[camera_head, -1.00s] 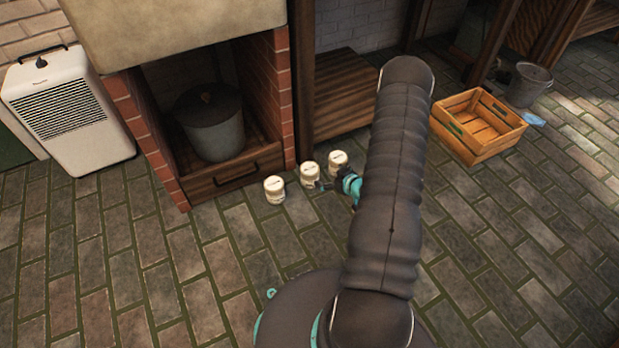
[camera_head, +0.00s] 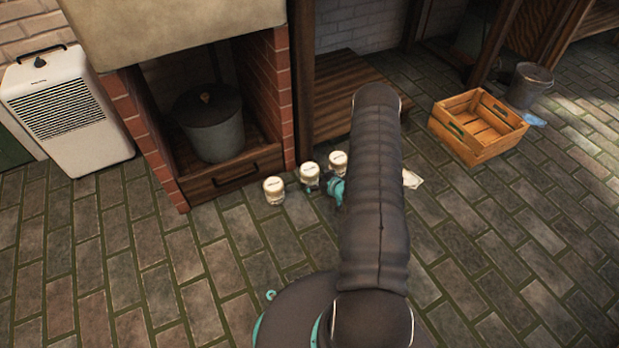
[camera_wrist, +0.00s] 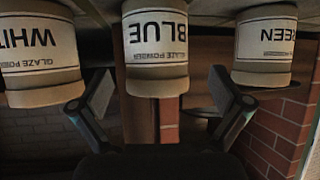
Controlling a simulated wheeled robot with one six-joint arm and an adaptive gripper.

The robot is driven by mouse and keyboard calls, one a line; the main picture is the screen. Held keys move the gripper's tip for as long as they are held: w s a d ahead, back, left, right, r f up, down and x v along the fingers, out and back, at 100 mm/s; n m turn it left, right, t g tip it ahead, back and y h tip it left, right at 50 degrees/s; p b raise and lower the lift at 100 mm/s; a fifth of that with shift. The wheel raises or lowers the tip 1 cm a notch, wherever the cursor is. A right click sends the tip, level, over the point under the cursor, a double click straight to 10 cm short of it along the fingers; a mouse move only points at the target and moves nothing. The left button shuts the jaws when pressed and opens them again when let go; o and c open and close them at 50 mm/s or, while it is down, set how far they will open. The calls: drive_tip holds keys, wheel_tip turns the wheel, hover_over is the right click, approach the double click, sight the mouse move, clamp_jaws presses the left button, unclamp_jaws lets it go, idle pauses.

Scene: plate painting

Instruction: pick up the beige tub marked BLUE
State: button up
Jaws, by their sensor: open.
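The beige tub marked BLUE (camera_wrist: 156,50) is in the middle of the wrist view, its label upside down there. Its upper part in that picture is cut off by the frame edge. My gripper (camera_wrist: 162,92) is open, one finger on each side of the tub in the picture; I cannot tell whether they touch it. In the head view the middle tub (camera_head: 309,174) of a row of three stands on the floor, with my gripper (camera_head: 326,184) close at its right. My arm partly hides the gripper there.
The tub marked WHITE (camera_wrist: 40,55) and the tub marked GREEN (camera_wrist: 265,45) flank the BLUE one closely. A brick stove (camera_head: 285,110) and a wooden platform (camera_head: 335,85) stand behind. A wooden crate (camera_head: 478,127) is at right. The floor in front is open.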

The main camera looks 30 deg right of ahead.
drive_tip(key=shift+d+x, duration=0.2)
drive_tip(key=shift+x, duration=2.1)
drive_tip(key=c, duration=1.5)
